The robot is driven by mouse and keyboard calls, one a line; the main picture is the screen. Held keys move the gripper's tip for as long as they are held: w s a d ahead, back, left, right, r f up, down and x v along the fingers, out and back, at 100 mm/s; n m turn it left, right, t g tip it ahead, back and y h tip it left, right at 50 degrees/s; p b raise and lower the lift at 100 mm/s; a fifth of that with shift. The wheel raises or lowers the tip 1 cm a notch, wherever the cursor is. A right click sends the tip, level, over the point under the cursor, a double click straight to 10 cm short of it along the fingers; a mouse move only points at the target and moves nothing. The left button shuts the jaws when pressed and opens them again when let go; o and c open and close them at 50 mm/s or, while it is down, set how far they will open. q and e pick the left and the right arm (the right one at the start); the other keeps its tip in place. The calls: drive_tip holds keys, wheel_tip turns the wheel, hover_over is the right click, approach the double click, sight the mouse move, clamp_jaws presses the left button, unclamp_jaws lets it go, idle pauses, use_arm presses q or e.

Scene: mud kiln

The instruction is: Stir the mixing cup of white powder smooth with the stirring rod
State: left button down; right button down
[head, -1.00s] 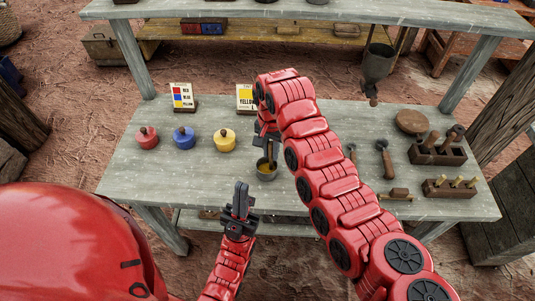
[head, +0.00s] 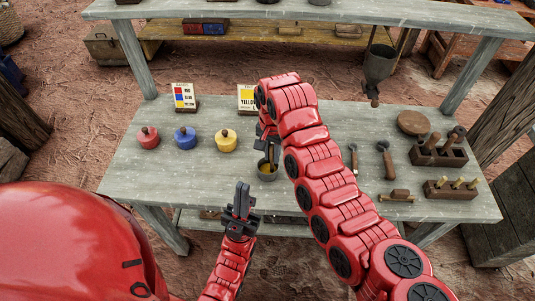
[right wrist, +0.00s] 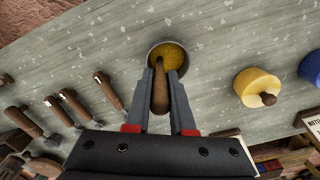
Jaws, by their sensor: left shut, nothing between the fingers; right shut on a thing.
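The mixing cup (head: 267,174) is a small grey cup near the front middle of the table. Its contents look yellow, not white, in the right wrist view (right wrist: 172,52). The stirring rod (right wrist: 159,98) has a brown handle and its lower end is in the cup. My right gripper (right wrist: 162,82) is shut on the rod just above the cup; in the head view my right arm partly hides it. My left gripper (head: 241,188) is shut and empty, in front of the table edge, lower left of the cup.
Red (head: 147,138), blue (head: 186,138) and yellow (head: 226,140) lidded pots stand left of the cup. Two cards (head: 184,96) (head: 247,98) stand behind. Tools (head: 386,160), a round wooden piece (head: 413,122) and wooden racks (head: 438,153) (head: 451,189) lie right. The front left tabletop is clear.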

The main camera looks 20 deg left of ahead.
sight(272, 146)
drive_tip(key=shift+w, duration=0.2)
drive_tip(key=shift+r+p, duration=0.5)
drive_tip(key=shift+r, duration=1.1)
wheel_tip(272, 146, up, 5)
drive_tip(key=p, duration=0.5)
drive_tip(key=shift+r, duration=0.2)
drive_tip(key=shift+f, duration=0.1)
